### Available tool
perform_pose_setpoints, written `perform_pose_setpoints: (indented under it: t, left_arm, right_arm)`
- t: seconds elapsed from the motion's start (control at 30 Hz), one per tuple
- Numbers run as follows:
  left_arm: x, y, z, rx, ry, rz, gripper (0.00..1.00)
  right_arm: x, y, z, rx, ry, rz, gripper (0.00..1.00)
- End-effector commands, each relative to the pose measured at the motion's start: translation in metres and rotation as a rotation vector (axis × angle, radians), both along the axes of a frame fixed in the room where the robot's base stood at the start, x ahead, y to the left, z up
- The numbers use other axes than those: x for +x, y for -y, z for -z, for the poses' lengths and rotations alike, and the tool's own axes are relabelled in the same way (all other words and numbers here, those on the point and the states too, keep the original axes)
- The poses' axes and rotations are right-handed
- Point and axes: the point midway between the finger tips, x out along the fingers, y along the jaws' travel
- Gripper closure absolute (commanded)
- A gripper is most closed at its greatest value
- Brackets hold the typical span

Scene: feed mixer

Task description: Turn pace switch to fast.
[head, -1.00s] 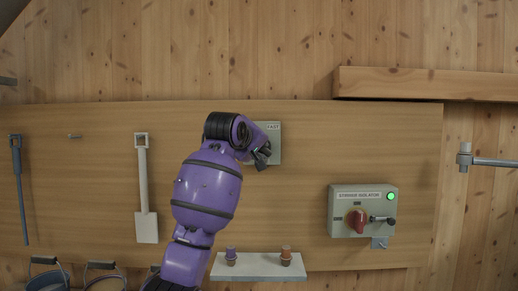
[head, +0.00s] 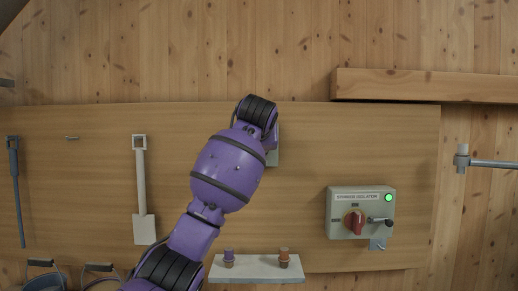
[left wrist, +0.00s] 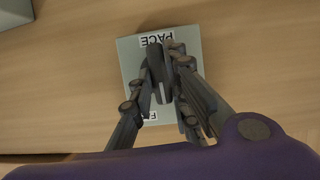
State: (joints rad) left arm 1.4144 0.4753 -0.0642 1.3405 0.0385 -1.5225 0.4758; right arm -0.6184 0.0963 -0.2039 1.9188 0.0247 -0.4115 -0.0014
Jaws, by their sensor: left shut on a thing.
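The pace switch box (left wrist: 131,65) is a grey-green plate on the wooden board. In the left wrist view it appears upside down, with the PACE label (left wrist: 157,38) at the top and a partly covered label starting with F (left wrist: 148,114) at the bottom. My left gripper (left wrist: 165,75) is shut on the dark switch knob (left wrist: 156,62) at the box's middle. The knob's exact pointing is hard to tell behind the fingers. In the head view my purple left arm covers most of the box, and only its right edge (head: 274,157) shows. My right gripper is out of view.
Right of the arm is the isolator box (head: 341,227) with a red rotary handle (head: 354,222) and a lit green lamp (head: 388,198). A small shelf (head: 256,270) with two stoppered items is below. A white shovel (head: 140,185) hangs on the left. A beam (head: 420,86) juts out above right.

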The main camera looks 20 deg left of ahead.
Motion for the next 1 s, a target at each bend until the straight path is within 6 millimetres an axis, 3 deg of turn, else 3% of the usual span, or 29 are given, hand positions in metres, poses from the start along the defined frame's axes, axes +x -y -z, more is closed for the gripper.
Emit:
perform_pose_setpoints:
  t: [0.67,0.7,0.83,1.0]
  left_arm:
    - [0.0003,0.0006,0.0002,0.066,-0.019,0.0,1.0]
    - [0.0003,0.0006,0.0001,0.066,-0.019,0.0,0.83]
    - [0.0003,0.0007,0.0002,0.065,-0.019,0.0,0.66]
    - [0.0003,0.0007,0.0002,0.064,-0.018,0.001,0.66]
  right_arm:
    - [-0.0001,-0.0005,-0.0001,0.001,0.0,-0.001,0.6]
    - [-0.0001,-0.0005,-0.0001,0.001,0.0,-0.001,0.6]
    - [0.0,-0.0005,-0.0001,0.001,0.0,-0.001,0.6]
    - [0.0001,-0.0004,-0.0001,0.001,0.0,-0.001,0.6]
